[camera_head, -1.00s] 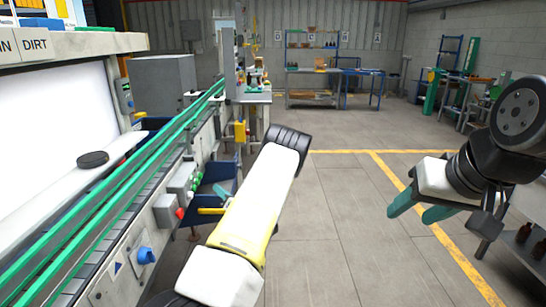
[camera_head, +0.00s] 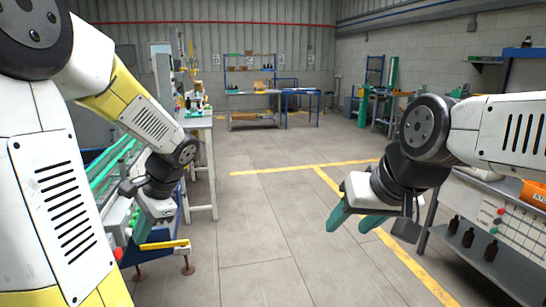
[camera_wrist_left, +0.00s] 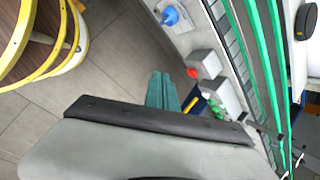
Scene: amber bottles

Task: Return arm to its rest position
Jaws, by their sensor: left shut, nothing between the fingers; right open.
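My left arm is bent at the left of the head view. Its gripper (camera_head: 145,228) points down beside the conveyor and a yellow bar. In the left wrist view the teal fingers of my left gripper (camera_wrist_left: 162,92) are together with nothing between them. My right gripper (camera_head: 353,220) hangs over the open floor at the right, its teal fingers apart and empty.
A conveyor with green rails (camera_head: 112,168) runs along the left, close to my left gripper. A few dark amber bottles (camera_head: 468,237) stand on the low shelf of the workbench at right. A shelf rack (camera_head: 250,90) stands far back. The middle floor is clear.

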